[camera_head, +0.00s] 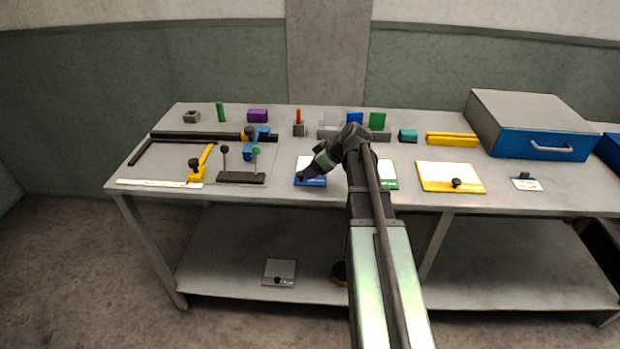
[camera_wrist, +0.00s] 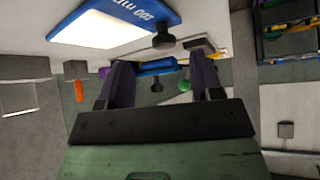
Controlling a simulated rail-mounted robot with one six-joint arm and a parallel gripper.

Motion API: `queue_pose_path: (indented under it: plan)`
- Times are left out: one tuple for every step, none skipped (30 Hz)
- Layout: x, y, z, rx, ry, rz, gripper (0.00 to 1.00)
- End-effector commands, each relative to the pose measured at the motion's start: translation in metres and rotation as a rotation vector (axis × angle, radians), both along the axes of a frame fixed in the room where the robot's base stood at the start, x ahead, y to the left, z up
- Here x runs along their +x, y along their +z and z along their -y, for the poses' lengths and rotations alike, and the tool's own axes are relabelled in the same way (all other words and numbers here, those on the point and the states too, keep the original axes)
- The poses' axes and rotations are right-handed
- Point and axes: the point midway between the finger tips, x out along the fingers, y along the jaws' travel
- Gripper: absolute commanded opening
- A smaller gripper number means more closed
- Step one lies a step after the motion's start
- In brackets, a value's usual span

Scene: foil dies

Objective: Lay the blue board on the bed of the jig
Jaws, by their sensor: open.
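The blue board (camera_head: 314,183), with a white panel on its face, lies on the table right of the jig in the head view, partly hidden by my gripper. The wrist view shows the blue board (camera_wrist: 150,12) at the top, with printed letters and a dark knob (camera_wrist: 163,40). My gripper (camera_head: 305,173) is over the board, tilted. In the wrist view its purple fingers (camera_wrist: 160,75) are apart and empty, with the knob beyond the fingertips; contact cannot be told. The bare bed of the jig (camera_head: 178,160) lies at the left, bordered by black bars (camera_head: 190,136).
A yellow clamp (camera_head: 209,158), a blue clamp (camera_head: 258,135) and a dark block with upright knobbed pins (camera_head: 240,178) stand around the jig's right side. A green-edged board (camera_head: 388,184) and a yellow board (camera_head: 445,168) lie to the right. Small blocks line the back.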

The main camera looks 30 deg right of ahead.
Motion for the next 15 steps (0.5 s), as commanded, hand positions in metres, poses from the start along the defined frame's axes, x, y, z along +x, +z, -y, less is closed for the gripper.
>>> queue_pose_path:
  plan:
    - [0.000,0.000,0.000,0.000,0.000,0.000,0.60]
    - [0.001,-0.001,-0.001,0.000,0.000,0.000,0.60]
    - [0.002,-0.005,-0.002,0.000,0.000,0.000,0.60]
    - [0.004,-0.009,-0.004,0.000,0.000,0.000,0.60]
    - [0.006,-0.013,-0.006,-0.001,0.000,-0.001,0.60]
    - [0.010,-0.020,-0.010,0.000,0.001,-0.001,0.60]
    - [0.013,-0.025,-0.013,0.000,0.003,-0.001,0.60]
    - [0.016,-0.030,-0.016,0.000,0.003,-0.001,0.60]
    - [0.021,-0.036,-0.019,0.000,0.001,-0.001,0.60]
    - [0.023,-0.039,-0.020,0.000,0.001,-0.001,0.60]
    - [0.025,-0.040,-0.022,0.000,0.001,-0.001,0.60]
    - [0.027,-0.040,-0.023,-0.001,0.000,-0.001,0.60]
    - [0.027,-0.039,-0.023,-0.001,0.000,-0.001,0.60]
    - [0.027,-0.038,-0.023,-0.001,0.000,-0.001,0.60]
    - [0.026,-0.036,-0.023,0.000,-0.001,-0.001,0.60]
